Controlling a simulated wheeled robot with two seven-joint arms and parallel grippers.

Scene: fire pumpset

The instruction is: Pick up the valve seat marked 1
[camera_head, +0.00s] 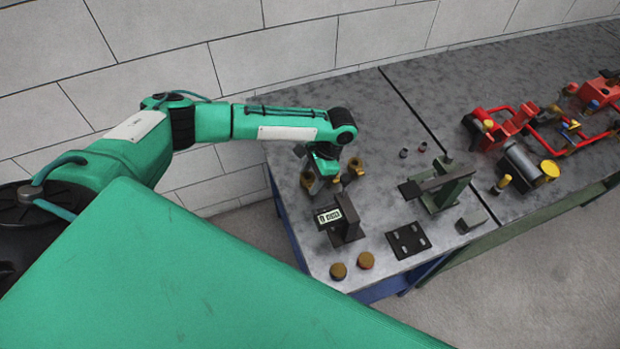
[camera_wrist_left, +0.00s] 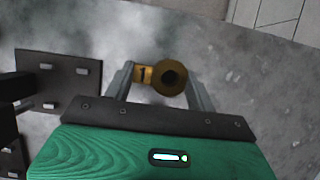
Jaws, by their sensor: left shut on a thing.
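The valve seat marked 1 (camera_wrist_left: 172,78) is a brass ring with a side tab bearing a black "1", seen in the left wrist view. My left gripper (camera_wrist_left: 158,80) is shut on it, with a finger on each side. In the head view my left gripper (camera_head: 325,178) is low over the left end of the grey table. Two brass pieces show there, one left of the fingers (camera_head: 308,180) and one at their right (camera_head: 355,165); I cannot tell which is held. Whether the seat touches the table is unclear. My right gripper is not in view.
A dark stand with a digital readout (camera_head: 342,217) is close in front of the gripper. A black plate (camera_head: 408,240), two round brass-topped pieces (camera_head: 352,265) and a green-and-black fixture (camera_head: 440,188) stand nearby. Red pump parts (camera_head: 505,128) occupy the right. A block wall runs behind.

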